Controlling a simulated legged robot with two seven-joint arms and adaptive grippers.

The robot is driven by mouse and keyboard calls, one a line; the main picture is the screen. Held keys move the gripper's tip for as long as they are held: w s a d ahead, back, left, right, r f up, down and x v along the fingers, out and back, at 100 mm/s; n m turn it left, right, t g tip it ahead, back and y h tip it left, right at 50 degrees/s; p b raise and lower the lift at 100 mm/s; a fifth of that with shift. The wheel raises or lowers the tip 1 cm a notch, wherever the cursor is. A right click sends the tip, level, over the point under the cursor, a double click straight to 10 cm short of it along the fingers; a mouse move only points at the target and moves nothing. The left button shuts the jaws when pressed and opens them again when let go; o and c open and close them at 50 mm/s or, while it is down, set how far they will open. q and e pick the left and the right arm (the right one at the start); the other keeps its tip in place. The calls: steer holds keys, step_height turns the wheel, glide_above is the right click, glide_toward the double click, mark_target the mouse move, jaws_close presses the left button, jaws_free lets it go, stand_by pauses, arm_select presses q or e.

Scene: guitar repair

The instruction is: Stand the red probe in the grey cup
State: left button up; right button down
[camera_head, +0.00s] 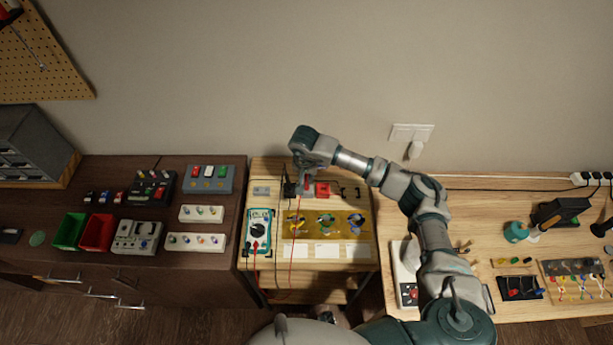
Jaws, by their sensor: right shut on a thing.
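My right gripper (305,184) reaches down over the back of the small middle table. It is shut on the red probe, which is mostly hidden by the fingers; a thin red lead (296,230) runs down from there across the table front. The teal multimeter (258,232) lies at the left of this table, with a red plug and lead on it. A grey shape under and around my fingertips may be the grey cup, but the gripper covers it and I cannot tell whether the probe is inside it. My left gripper is out of view.
A red block (323,190) stands just right of my right gripper. A black object (290,190) is close on its left. A yellow mat (325,223) with several parts lies in front. A dark workbench (215,225) with bins is left; a light bench (480,215) is right.

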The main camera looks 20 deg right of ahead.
steer(key=shift+f+b, duration=0.35)
steer(key=shift+f, duration=0.15)
steer(key=c, duration=0.7)
jaws_free()
steer(key=shift+r, duration=0.1)
steer(key=shift+r+p, duration=1.55)
steer(key=shift+r, duration=1.9)
